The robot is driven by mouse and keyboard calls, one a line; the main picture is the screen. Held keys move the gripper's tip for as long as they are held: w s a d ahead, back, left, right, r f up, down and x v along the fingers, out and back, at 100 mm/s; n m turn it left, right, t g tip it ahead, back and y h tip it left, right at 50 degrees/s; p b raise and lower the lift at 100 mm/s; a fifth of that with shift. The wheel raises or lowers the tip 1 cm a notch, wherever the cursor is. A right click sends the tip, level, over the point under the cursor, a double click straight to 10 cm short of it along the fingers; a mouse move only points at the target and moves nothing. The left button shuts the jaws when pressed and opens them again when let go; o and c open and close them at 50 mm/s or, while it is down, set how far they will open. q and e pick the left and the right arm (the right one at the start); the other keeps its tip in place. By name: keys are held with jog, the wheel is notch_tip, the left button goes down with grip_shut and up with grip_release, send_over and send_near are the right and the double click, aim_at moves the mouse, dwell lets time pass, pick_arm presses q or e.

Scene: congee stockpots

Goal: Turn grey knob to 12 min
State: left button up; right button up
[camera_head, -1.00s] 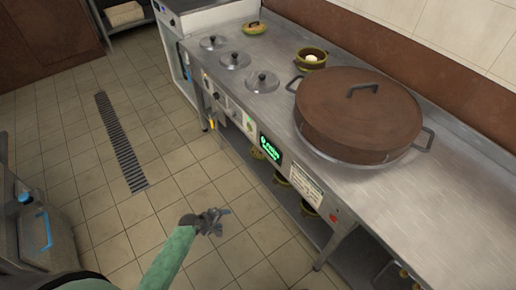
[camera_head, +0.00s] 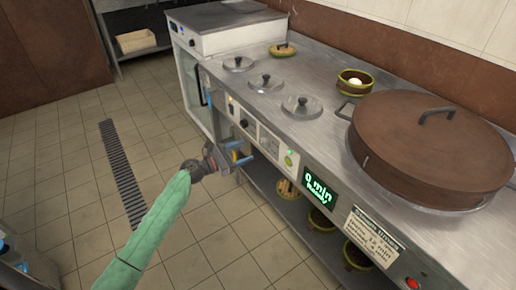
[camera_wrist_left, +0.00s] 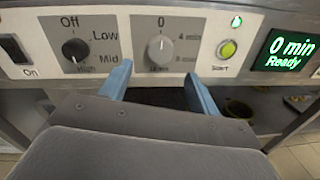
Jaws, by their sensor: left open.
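The grey knob (camera_wrist_left: 160,48) sits on the front panel in the left wrist view, with a 0 printed above it and small marks around it. The display (camera_head: 319,190) reads "0 min Ready" in green; it also shows in the left wrist view (camera_wrist_left: 290,50). My left gripper (camera_head: 240,152) is open in front of the panel. In the left wrist view its two blue fingers (camera_wrist_left: 158,86) are spread below and to either side of the grey knob, with nothing between them. My right gripper is not in view.
A black knob (camera_wrist_left: 75,49) marked Off, Low, Mid and High is left of the grey knob. A lit green start button (camera_wrist_left: 228,49) is right of it. A large brown-lidded pot (camera_head: 432,150) stands on the counter. The tiled floor (camera_head: 75,185) is open at left.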

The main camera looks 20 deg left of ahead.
aim_at(261, 144)
pick_arm(q)
jog(key=shift+x, duration=3.6)
jog(key=shift+c, duration=0.2)
jog(key=c, duration=0.9)
